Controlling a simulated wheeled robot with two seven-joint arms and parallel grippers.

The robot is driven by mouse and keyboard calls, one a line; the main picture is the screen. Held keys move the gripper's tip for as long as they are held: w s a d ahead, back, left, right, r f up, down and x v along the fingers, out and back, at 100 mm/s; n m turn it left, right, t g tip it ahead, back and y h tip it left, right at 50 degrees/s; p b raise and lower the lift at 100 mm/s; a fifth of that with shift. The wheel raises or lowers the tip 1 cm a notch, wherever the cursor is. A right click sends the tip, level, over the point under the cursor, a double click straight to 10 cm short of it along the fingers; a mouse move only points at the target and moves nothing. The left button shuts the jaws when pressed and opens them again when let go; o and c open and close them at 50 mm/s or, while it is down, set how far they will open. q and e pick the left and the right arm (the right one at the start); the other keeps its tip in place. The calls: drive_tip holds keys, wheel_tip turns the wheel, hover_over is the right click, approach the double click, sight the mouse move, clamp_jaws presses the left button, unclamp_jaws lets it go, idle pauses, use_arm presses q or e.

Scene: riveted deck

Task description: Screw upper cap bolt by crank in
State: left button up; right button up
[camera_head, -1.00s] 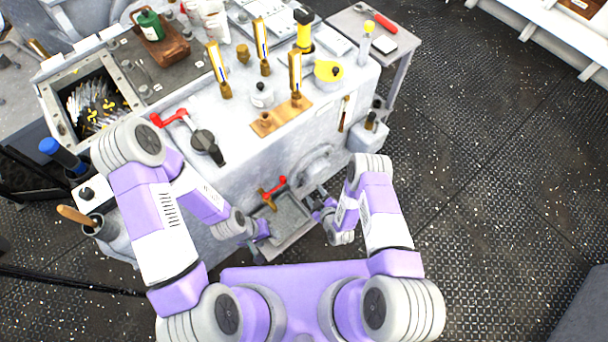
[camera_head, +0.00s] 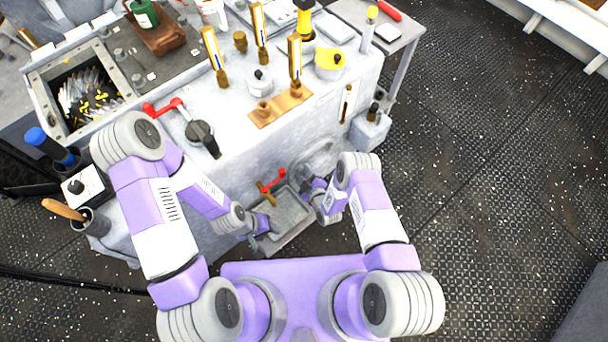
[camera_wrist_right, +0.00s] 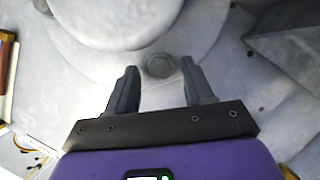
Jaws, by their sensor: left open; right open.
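A round grey bolt head (camera_wrist_right: 159,65) sits on the pale round housing, below a large disc (camera_wrist_right: 115,15); I take it for the cap bolt. My right gripper (camera_wrist_right: 158,72) is open, its two fingers on either side of the bolt head in the right wrist view; I cannot tell whether they touch it. In the head view this gripper (camera_head: 309,188) is in front of the round cover (camera_head: 318,158) on the machine's front. A small crank with a red handle (camera_head: 272,181) stands by the tray. My left gripper (camera_head: 265,230) is open at the tray's left edge, partly hidden.
A grey tray (camera_head: 291,220) sticks out low from the machine. A grey block (camera_wrist_right: 290,45) juts in at the wrist view's right. Floor at right is clear.

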clamp_jaws()
drive_tip(key=m, duration=0.1)
drive_tip(key=m+g+y, duration=0.1)
drive_tip(key=shift+w+d+r+m, duration=0.15)
drive_tip(key=shift+d+m, duration=0.1)
drive_tip(key=shift+m, duration=0.15)
drive_tip(key=shift+m+g+y, duration=0.5)
drive_tip(key=shift+m, duration=0.1)
unclamp_jaws()
